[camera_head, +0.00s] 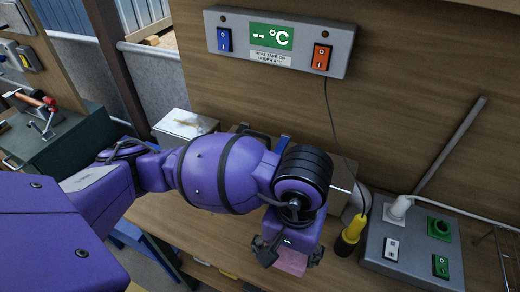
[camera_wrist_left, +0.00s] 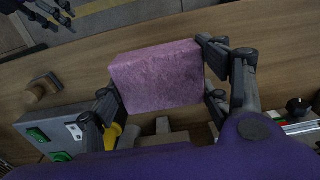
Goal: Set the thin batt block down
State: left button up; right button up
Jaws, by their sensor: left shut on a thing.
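The thin batt block is a pink, rough-faced slab (camera_wrist_left: 158,77) held between the fingers of my left gripper (camera_wrist_left: 165,90) in the left wrist view. One finger pair presses its left end and the other its right end. In the head view my left gripper (camera_head: 287,250) hangs over the front of the wooden bench, and only a small pink part of the block (camera_head: 292,262) shows below it. Whether the block touches the bench is hard to tell. A dark jointed shape at the top left of the left wrist view looks like my right gripper (camera_wrist_left: 40,14); its fingers are unclear.
The wooden bench (camera_head: 190,228) is largely bare left of the gripper. A yellow-and-black tool (camera_head: 350,235) and a grey switch box (camera_head: 412,248) stand to the right. A metal box (camera_head: 185,124) is behind my arm. A control panel (camera_head: 280,42) hangs on the back wall.

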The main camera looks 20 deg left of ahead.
pick_arm(q)
jog(key=w+a+f, duration=0.1)
jog(key=f, duration=0.1)
jog(key=w+a+f, duration=0.1)
jog(key=a+f, duration=0.1)
jog(key=w+a+f, duration=0.1)
jog(key=a+f, duration=0.1)
jog(key=shift+w+a+f, duration=0.2)
jog(key=shift+a+f, duration=0.05)
jog(key=shift+f, duration=1.6)
jog(key=shift+f, duration=0.2)
jog(key=o, duration=0.7)
jog(key=shift+c, duration=0.2)
jog(key=o, duration=0.3)
jog(key=shift+o, duration=0.2)
notch_tip(320, 180, up, 12)
jog(key=shift+r, duration=0.25)
